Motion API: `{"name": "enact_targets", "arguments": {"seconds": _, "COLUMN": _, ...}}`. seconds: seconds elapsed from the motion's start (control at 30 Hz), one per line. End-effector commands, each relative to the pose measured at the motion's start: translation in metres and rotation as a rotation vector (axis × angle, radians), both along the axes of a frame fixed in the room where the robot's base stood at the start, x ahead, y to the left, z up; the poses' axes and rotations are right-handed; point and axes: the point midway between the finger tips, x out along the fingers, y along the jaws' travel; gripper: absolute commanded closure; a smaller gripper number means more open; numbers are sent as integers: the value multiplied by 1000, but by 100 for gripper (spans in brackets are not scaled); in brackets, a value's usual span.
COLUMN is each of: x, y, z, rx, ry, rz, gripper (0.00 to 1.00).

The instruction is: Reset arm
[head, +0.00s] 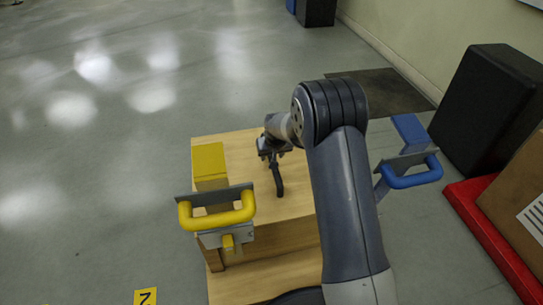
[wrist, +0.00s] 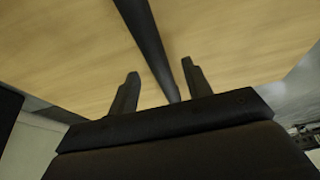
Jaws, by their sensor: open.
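My gripper (head: 266,152) is above the light wooden top (head: 300,203) in the head view, small and partly hidden by my arm. In the wrist view its two dark fingers (wrist: 160,70) stand apart, open. A dark bar (wrist: 148,35) runs between them in that picture, over the wood; I cannot tell whether it touches a finger. In the head view a dark, slightly bent bar (head: 279,179) shows just below the gripper, its lower end over the wooden top.
A yellow handle (head: 218,217) with a yellow block (head: 209,163) is at the left of the wooden stand. A blue handle (head: 411,178) is to the right. A black box (head: 490,105) and a red base (head: 490,225) with a brown carton (head: 518,195) stand far right. The floor at left is clear.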

Motion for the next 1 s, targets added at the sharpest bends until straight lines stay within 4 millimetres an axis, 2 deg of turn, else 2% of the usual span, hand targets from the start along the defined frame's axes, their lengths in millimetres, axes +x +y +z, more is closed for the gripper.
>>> {"name": "enact_targets", "arguments": {"seconds": 0.03, "x": -4, "y": -1, "z": 17, "rx": 1, "ry": -3, "rz": 0, "gripper": 53}}
{"name": "enact_targets", "arguments": {"seconds": 0.2, "x": -16, "y": -3, "z": 48, "rx": 1, "ry": -4, "rz": 0, "gripper": 53}}
{"name": "enact_targets", "arguments": {"seconds": 0.4, "x": -25, "y": -5, "z": 67, "rx": 1, "ry": -5, "rz": 0, "gripper": 53}}
{"name": "enact_targets", "arguments": {"seconds": 0.8, "x": -27, "y": -6, "z": 70, "rx": 1, "ry": -4, "rz": 0, "gripper": 53}}
{"name": "enact_targets", "arguments": {"seconds": 1.0, "x": -22, "y": -4, "z": 55, "rx": 1, "ry": -4, "rz": 0, "gripper": 53}}
